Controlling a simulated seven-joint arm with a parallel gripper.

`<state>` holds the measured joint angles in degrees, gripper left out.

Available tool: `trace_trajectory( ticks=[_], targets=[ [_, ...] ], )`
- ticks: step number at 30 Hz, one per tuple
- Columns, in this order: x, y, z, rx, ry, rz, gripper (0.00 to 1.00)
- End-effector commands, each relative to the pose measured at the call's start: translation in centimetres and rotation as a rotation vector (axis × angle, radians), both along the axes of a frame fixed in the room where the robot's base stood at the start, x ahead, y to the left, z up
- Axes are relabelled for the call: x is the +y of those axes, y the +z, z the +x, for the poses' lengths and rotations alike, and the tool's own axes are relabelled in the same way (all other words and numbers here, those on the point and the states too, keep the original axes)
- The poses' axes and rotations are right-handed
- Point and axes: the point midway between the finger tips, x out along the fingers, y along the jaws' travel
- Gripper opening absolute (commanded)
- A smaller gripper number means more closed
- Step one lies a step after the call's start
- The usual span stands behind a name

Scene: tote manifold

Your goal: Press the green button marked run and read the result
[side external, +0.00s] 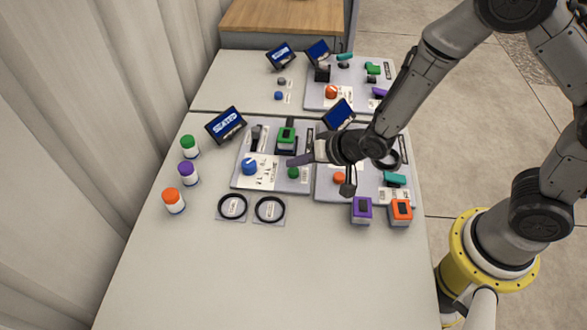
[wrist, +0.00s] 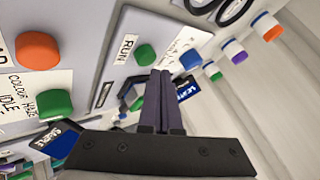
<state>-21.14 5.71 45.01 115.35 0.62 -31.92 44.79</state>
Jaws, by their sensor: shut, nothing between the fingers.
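The green button (side external: 293,173) is round and sits on the light panel (side external: 238,181) left of my arm. In the wrist view the green button (wrist: 146,55) is beside a white label (wrist: 126,49) reading RUN. My gripper (side external: 291,161) is shut and empty, its dark fingers pointing left in the side view, their tips close to the button. In the wrist view the shut fingers (wrist: 160,75) end just below the button; I cannot tell whether they touch it. A tilted blue screen (side external: 227,124) stands behind the panel's left side; its white text is too small to read surely.
A blue knob (side external: 249,166) and a green-topped device (side external: 287,134) share the panel. Another panel with an orange button (side external: 339,178) lies right. Purple (side external: 362,210) and orange (side external: 401,211) blocks stand in front. Capped jars (side external: 173,201) line the left. The front table is clear.

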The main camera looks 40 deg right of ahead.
Motion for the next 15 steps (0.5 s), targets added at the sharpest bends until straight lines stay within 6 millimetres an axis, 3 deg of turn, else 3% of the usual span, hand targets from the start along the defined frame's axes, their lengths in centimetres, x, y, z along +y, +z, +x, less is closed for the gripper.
trace_trajectory(
  ticks=[15],
  targets=[
    [0.00, -0.69, 0.00, 0.000, 0.000, 0.000, 0.00]
  ],
)
